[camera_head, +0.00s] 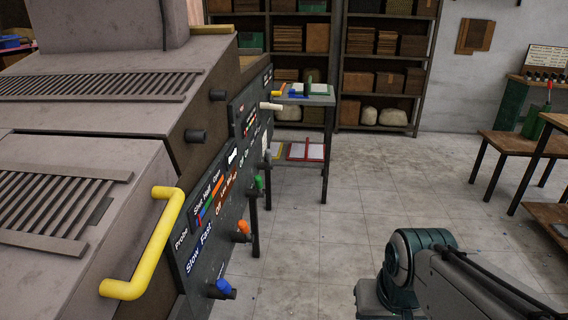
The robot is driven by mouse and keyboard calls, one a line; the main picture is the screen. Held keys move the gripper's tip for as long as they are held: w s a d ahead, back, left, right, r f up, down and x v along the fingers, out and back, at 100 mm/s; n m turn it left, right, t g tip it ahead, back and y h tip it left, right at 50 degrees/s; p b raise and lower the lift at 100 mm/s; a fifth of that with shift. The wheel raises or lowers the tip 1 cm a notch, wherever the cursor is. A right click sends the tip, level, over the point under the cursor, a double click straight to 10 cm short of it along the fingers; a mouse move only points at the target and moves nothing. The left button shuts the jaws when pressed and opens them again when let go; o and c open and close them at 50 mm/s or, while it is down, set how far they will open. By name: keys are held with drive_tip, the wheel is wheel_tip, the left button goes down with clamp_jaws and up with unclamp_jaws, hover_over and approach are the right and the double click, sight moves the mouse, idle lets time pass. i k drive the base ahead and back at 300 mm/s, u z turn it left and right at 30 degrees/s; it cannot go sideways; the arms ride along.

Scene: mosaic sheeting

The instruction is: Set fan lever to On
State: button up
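A dark control panel (207,215) runs along the side of the big grey machine (75,170), seen at a steep angle. It carries a blue lever (222,287) nearest me, then an orange lever (243,228) and a green lever (258,184) farther along. A white lever or handle (270,106) sticks out higher up and farther back. Words such as "Slow Fast" show on the near part. I cannot read a fan label, so I cannot tell which lever is the fan's or its setting. My arm is at the lower right, apart from the panel; its gripper is out of view.
A small table (318,98) stands beyond the panel, before shelves (337,60). Wooden benches (507,140) stand at the right. The tiled floor (350,220) between is clear.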

sight(258, 180)
drive_tip(key=u, duration=0.1)
drive_tip(key=i, duration=1.55)
drive_tip(key=u, duration=0.45)
drive_tip(key=i, duration=0.7)
drive_tip(key=z, duration=0.05)
